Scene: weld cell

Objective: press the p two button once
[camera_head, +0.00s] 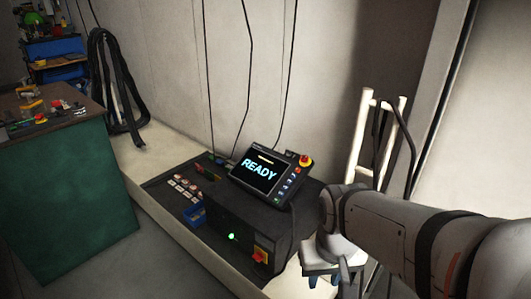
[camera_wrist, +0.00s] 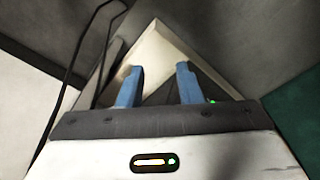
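A tablet-like pendant (camera_head: 262,172) leans on the dark bench top in the head view, its screen reading READY. A column of small keys (camera_head: 289,183) runs down its right side, with a red knob on a yellow base (camera_head: 305,160) at its upper right corner. The key labels are too small to read, so I cannot tell which is p two. My gripper (camera_head: 322,279) is at the lower right, to the right of and nearer than the pendant. In the wrist view its two blue fingers (camera_wrist: 158,86) are apart with nothing between them. The pendant is not recognisable there.
A dark box (camera_head: 228,225) with a green light and a red-and-yellow switch (camera_head: 262,254) stands in front of the pendant. A blue bin (camera_head: 195,215) and several small blocks (camera_head: 184,187) lie left. A white ladder-like frame (camera_head: 362,140) stands behind my arm. A green cabinet (camera_head: 70,200) is far left.

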